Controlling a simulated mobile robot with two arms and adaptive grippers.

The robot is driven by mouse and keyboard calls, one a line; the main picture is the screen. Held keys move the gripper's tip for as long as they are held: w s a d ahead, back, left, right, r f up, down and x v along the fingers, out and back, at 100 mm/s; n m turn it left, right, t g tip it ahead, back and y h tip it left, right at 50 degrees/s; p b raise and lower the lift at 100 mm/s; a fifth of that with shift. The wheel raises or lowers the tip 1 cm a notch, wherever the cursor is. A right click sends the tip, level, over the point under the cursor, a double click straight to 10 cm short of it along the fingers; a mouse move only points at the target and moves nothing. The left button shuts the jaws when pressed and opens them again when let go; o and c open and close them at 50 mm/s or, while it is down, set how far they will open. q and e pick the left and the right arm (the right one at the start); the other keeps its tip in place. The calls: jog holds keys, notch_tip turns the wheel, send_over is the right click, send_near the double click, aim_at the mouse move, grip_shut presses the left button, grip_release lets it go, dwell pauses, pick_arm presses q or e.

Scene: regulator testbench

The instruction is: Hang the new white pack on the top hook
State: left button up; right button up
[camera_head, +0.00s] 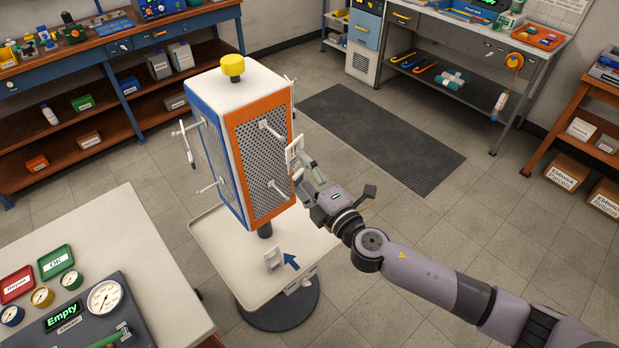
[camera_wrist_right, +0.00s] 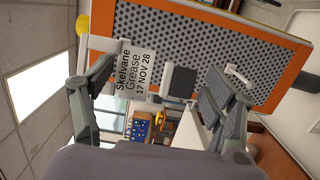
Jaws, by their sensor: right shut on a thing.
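My right gripper (camera_head: 303,172) is shut on a white pack (camera_head: 294,151) beside the orange-framed face of the test stand. In the right wrist view the pack (camera_wrist_right: 136,68) has a label reading "Skelvane Grease 17 NOV 28". The upper hook (camera_head: 270,130) sticks out from the perforated panel, with the held pack close to its outer end. I cannot tell whether the pack is on the hook. The lower hook (camera_head: 278,190) looks bare; a bare hook also shows in the right wrist view (camera_wrist_right: 238,75). My left gripper is not in view.
A small white item (camera_head: 273,258) stands on the stand's tray (camera_head: 225,250), beside a blue arrow. The stand has a yellow knob (camera_head: 232,66) on top and hooks on its left face. A bench with gauges (camera_head: 150,245) is at lower left.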

jog(key=a+f+b+x, duration=0.1)
jog(key=x, duration=0.5)
jog(key=shift+b, duration=0.4)
dwell(0.3)
jog(key=shift+w+a, duration=0.1)
jog(key=shift+a, duration=0.05)
dwell(0.5)
jog(key=o, duration=1.2)
